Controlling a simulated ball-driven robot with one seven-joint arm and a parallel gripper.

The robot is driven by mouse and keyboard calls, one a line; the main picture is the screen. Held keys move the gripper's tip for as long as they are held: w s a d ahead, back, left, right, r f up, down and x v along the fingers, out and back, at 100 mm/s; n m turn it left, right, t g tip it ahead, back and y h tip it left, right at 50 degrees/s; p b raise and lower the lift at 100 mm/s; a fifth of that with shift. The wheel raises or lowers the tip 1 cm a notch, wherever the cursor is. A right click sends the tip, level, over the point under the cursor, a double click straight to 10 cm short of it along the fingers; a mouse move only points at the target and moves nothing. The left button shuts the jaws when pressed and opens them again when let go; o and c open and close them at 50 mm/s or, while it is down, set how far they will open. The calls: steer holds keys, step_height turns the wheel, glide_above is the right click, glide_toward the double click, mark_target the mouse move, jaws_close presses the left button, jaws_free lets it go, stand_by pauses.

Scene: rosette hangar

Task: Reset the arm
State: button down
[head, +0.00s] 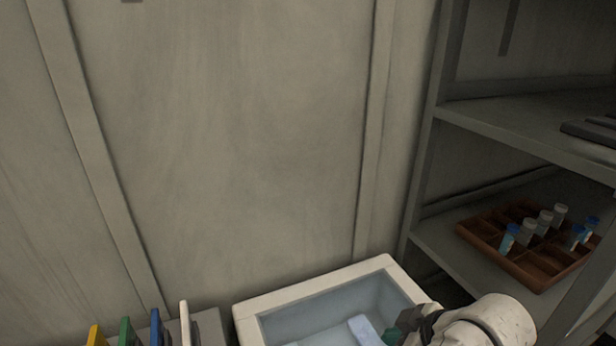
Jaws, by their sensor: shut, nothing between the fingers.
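My arm (492,318) enters at the bottom right as a white rounded link. My gripper (394,334) is at its end, dark with a green part, pointing left over the right side of a white open box (262,302). The gripper is shut and nothing shows in it. Its lower part is cut off by the bottom edge of the picture. I cannot tell whether it touches the box's rim.
The box has a pale blue inside with a light blue piece (361,328) in it. Coloured upright panels (156,327) stand at the bottom left. At right, a grey shelf (505,128) carries a brown divided tray (490,240) with several capped vials (510,237). A bare wall stands behind.

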steer(key=s+f+m, duration=0.2)
steer(key=s+f, duration=0.2)
steer(key=s, duration=0.1)
steer(key=s+f+m+g, duration=0.1)
steer(key=s+f+m, duration=0.2)
steer(key=s+f, duration=0.1)
steer(key=s+f+m+g+h+b, duration=0.1)
steer(key=s+f+m, duration=0.1)
steer(key=s+f, duration=0.2)
steer(key=shift+s+d, duration=0.2)
steer(key=shift+s, duration=0.7)
steer(key=s+d+f, duration=0.1)
steer(key=s, duration=0.1)
steer(key=s+d+f+m+g+h, duration=0.1)
steer(key=s, duration=0.2)
steer(key=s+d+f+m+g, duration=0.1)
steer(key=s+d, duration=0.1)
steer(key=shift+s+f+h, duration=0.2)
steer(key=shift+s+h, duration=0.1)
steer(key=s+d+f+m+g+h, duration=0.1)
steer(key=s+d, duration=0.4)
steer(key=shift+s+f+m, duration=0.15)
steer(key=shift+s+m, duration=0.15)
steer(key=shift+s, duration=0.1)
